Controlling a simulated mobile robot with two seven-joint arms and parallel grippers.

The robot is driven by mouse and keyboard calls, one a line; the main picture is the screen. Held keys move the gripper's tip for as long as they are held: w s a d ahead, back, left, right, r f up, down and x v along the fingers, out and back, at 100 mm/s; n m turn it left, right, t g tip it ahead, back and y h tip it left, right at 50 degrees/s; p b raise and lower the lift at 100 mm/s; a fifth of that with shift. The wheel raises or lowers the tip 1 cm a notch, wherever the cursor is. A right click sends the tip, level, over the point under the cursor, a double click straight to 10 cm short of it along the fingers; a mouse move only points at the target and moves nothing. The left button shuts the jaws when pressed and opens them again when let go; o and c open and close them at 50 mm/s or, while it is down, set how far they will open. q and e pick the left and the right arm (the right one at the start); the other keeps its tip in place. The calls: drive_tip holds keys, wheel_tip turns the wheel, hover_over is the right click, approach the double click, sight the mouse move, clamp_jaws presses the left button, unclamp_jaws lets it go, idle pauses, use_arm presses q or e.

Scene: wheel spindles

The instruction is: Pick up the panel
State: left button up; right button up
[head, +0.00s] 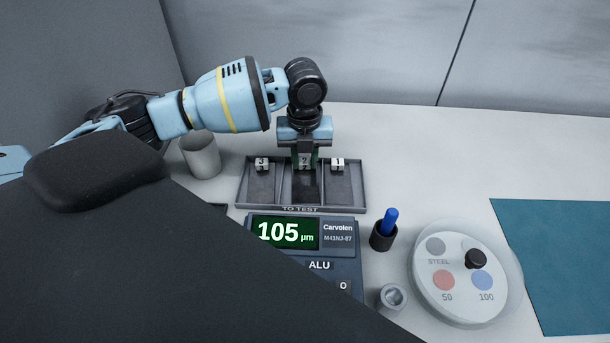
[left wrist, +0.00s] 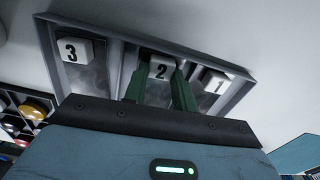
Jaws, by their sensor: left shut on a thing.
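The tray marked "TO TEST" (head: 360,208) has three compartments with number blocks 3, 2 and 1 from left to right. My left gripper (head: 305,163) points down into the middle compartment, at block 2. Its green fingers also show in the left wrist view (left wrist: 165,92), on either side of a grey panel (left wrist: 158,94), and it is shut on this panel. The panel is mostly hidden by the fingers and the gripper body. Grey panels appear to lie in compartment 3 (head: 261,186) and compartment 1 (head: 340,186). My right gripper is not in view.
A gauge (head: 340,262) reading 105 µm stands in front of the tray. A grey cup (head: 201,156) stands left. A teal mat (head: 560,260) lies far right.

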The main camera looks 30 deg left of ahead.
sight(305, 163)
use_arm(q)
wheel_tip(305, 163, up, 10)
idle(0.6)
